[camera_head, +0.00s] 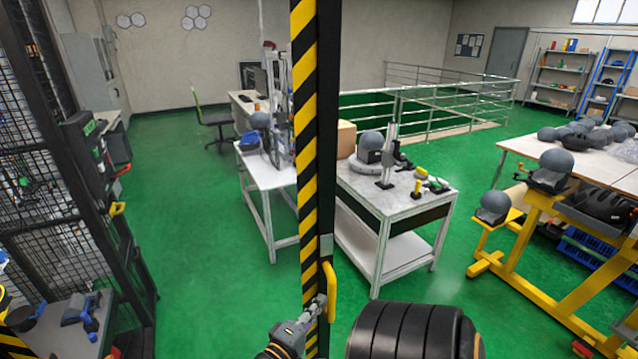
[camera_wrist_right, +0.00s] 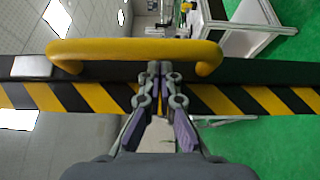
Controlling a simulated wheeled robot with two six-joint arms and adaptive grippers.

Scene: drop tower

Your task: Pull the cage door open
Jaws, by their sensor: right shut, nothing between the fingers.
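The cage door's edge (camera_head: 308,150) is a tall post with yellow and black stripes, upright in the middle of the head view. It also crosses the right wrist view (camera_wrist_right: 250,99) sideways. A yellow bar handle (camera_head: 331,292) is fixed on its right side, low down; in the wrist view the handle (camera_wrist_right: 135,50) arches across the top. My right gripper (camera_head: 320,303) is shut and empty. In the wrist view its fingertips (camera_wrist_right: 160,68) are together at the handle's inner side, over the striped edge; I cannot tell whether they touch it. My left gripper is not in view.
A dark mesh cage wall (camera_head: 55,200) stands at the left. A white table (camera_head: 400,205) with a helmet test stand is behind the post, and a yellow frame (camera_head: 530,240) with headforms is at the right. Green floor (camera_head: 200,220) is clear at left centre.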

